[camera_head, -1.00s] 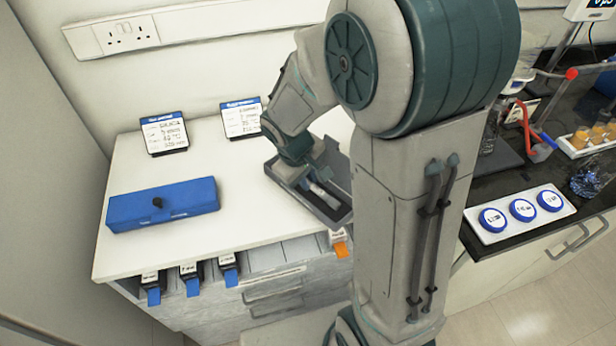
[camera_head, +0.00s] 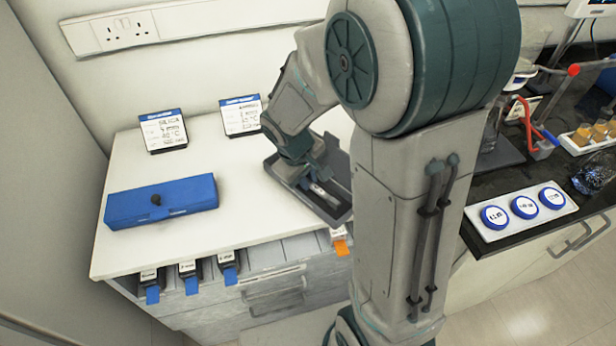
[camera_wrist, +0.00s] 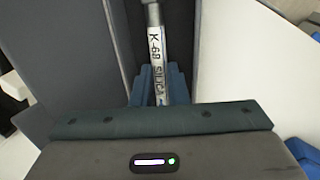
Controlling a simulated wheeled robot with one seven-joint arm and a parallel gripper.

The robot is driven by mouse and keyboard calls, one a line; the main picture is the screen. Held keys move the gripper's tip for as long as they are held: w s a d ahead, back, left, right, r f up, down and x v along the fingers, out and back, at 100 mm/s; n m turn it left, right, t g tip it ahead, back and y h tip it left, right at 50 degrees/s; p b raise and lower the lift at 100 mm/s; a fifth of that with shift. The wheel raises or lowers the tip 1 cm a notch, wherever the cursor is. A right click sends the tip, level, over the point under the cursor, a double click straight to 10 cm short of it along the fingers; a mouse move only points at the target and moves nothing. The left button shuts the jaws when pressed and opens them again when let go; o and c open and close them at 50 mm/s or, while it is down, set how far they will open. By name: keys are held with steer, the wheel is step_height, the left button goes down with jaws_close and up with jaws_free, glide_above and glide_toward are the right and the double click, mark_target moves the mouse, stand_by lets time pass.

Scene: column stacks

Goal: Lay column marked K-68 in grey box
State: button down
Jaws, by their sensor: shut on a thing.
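The column marked K-68 (camera_wrist: 156,52) is a silver tube with a white label, held between the blue fingers of my gripper (camera_wrist: 158,88) in the wrist view. The column also shows in the head view (camera_head: 322,190), low inside the open grey box (camera_head: 334,214). My gripper (camera_head: 312,180) is shut on the column and reaches into the box. The box's dark grey wall (camera_wrist: 68,60) stands close beside the column in the wrist view. Whether the column touches the box floor I cannot tell. My arm hides part of the box's right side.
A closed blue case (camera_head: 190,200) lies on the white counter left of the box. Two label cards (camera_head: 164,131) (camera_head: 241,117) stand behind. Several blue-tabbed holders (camera_head: 189,272) and an orange-tabbed one (camera_head: 340,241) line the front edge. The counter between case and box is clear.

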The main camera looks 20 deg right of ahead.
steer(key=shift+f, duration=0.1)
steer(key=c, duration=1.3)
jaws_free()
steer(key=shift+c, duration=0.2)
steer(key=v, duration=1.4)
steer(key=s+d+m+y, duration=0.1)
steer(key=s+m, duration=0.2)
steer(key=s, duration=0.3)
steer(key=s+d+f+m+t+y, duration=0.1)
steer(key=s+d+m, duration=0.1)
steer(key=s, duration=0.3)
steer(key=shift+s+d+f+m+t+y, duration=0.2)
steer(key=shift+s+d+m+t+y, duration=0.1)
steer(key=shift+s+m, duration=0.1)
